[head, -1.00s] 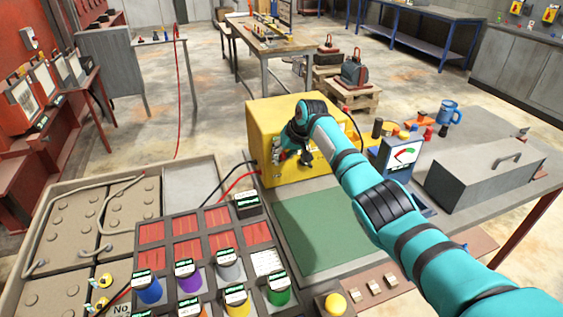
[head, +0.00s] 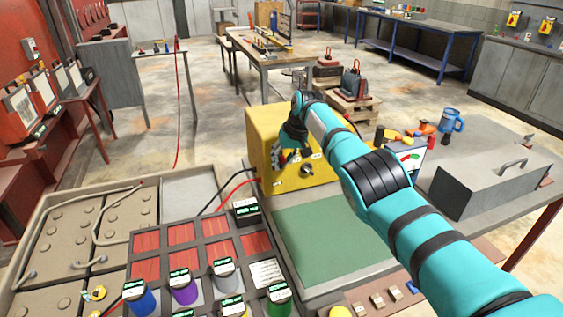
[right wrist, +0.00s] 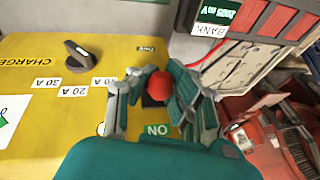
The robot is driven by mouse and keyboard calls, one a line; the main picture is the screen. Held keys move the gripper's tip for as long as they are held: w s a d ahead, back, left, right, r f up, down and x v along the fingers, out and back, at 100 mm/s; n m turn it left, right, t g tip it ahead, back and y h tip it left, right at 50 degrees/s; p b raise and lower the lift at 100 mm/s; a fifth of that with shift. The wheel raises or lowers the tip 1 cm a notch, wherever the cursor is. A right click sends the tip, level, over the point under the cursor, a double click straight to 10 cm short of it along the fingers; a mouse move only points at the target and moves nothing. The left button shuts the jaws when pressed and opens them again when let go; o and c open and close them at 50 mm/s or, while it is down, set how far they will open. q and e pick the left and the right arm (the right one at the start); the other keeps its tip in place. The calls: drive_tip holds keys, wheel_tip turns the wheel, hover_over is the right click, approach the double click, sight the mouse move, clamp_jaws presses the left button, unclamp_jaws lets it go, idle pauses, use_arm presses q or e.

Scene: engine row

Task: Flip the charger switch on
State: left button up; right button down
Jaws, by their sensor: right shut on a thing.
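The yellow charger (head: 263,138) stands at the back of the bench in the head view. Its yellow panel (right wrist: 35,75) fills the left of the right wrist view. The charger switch (right wrist: 160,87) shows a red tip, between a small label above and a green label (right wrist: 158,130) below that reads ON upside down. My right gripper (right wrist: 157,95) is shut around the red tip, one set of fingers on each side. In the head view the right gripper (head: 283,155) is at the charger's front, partly behind my arm. I cannot tell which way the lever is thrown. My left gripper is out of view.
A black knob (right wrist: 80,57) with ampere labels sits beside the switch. A green mat (head: 325,235) lies in front of the charger. Red and black cables run left to the battery rack (head: 190,262).

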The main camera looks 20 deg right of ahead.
drive_tip(key=shift+w+r, duration=0.15)
drive_tip(key=shift+r, duration=0.2)
drive_tip(key=c, duration=1.5)
unclamp_jaws()
drive_tip(key=shift+d, duration=0.1)
drive_tip(key=o, duration=0.4)
drive_tip(key=shift+f, duration=0.1)
drive_tip(key=v, duration=1.2)
drive_tip(key=shift+s+f, duration=0.15)
drive_tip(key=shift+s, duration=0.05)
